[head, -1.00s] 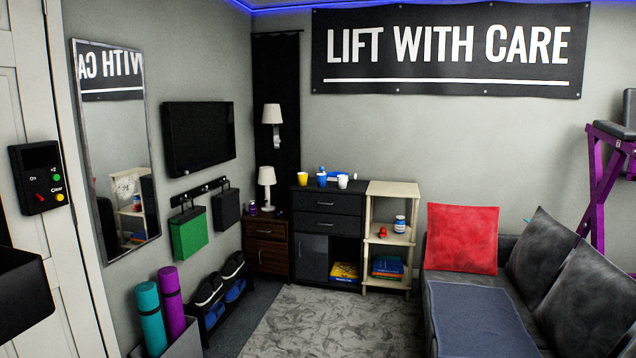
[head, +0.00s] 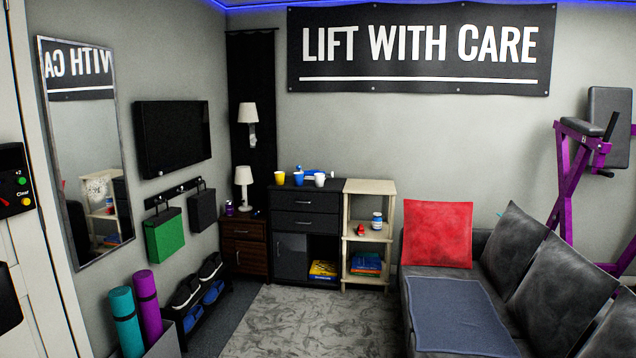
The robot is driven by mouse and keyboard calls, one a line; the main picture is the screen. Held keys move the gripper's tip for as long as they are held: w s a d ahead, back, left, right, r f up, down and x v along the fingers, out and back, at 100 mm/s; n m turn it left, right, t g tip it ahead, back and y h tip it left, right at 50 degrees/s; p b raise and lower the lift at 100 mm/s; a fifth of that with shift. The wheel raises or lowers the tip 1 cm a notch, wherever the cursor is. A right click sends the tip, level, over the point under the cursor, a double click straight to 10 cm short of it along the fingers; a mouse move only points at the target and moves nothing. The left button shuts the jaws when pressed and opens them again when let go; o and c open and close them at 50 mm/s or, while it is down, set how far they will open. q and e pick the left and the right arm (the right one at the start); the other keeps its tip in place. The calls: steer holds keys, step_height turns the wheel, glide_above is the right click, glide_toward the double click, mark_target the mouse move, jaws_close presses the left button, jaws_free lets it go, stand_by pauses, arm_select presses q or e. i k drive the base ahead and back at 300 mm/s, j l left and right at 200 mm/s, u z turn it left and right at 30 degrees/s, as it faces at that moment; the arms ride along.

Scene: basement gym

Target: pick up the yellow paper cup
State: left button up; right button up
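A blue and white object (head: 316,170), too small to make out, lies behind the cups. Neither of my grippers is in the head view, and the cabinet is across the room from me.
A rug (head: 290,325) covers open floor before the cabinet. A grey sofa (head: 500,262) with a red cushion (head: 437,234) bounds the right. Shoe rack (head: 190,318) and rolled mats (head: 126,320) line the left. A wooden shelf (head: 355,187) and brown nightstand (head: 243,226) flank the cabinet.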

mark_target(280, 175)
steer(key=i+u, duration=0.2)
steer(key=i, duration=4.2)
steer(key=l, duration=0.05)
